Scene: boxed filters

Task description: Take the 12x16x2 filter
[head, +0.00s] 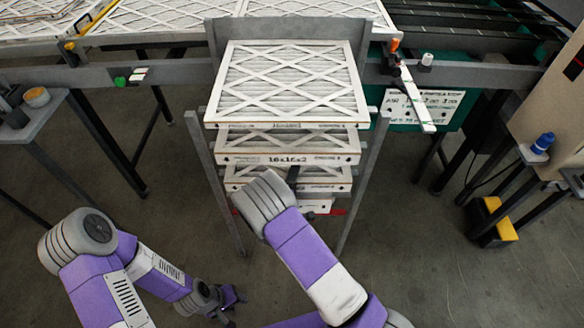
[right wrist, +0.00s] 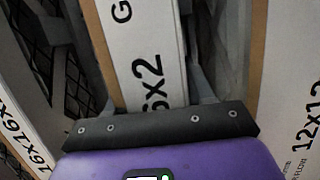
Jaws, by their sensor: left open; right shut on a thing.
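My right gripper (right wrist: 148,85) is shut on a white-edged filter (right wrist: 143,45) in the right wrist view. Its printed label shows "6x2" at the end; the start is hidden by the gripper. In the head view, my right arm covers most of the gripper (head: 292,177) at the front of a grey rack. Stacked pleated filters lie there: a top one (head: 285,85), one labelled "16x16x2" (head: 288,160), and lower ones (head: 325,187) partly behind my arm. My left gripper (head: 230,300) is open and empty, low at the left, away from the rack.
The right wrist view shows neighbouring filters labelled "16x16x" (right wrist: 25,135) and "12x12" (right wrist: 295,95) close to either side. The rack's grey posts (head: 215,185) flank the stack. A side table (head: 35,115) stands left; a blue-capped bottle (head: 543,143) stands right.

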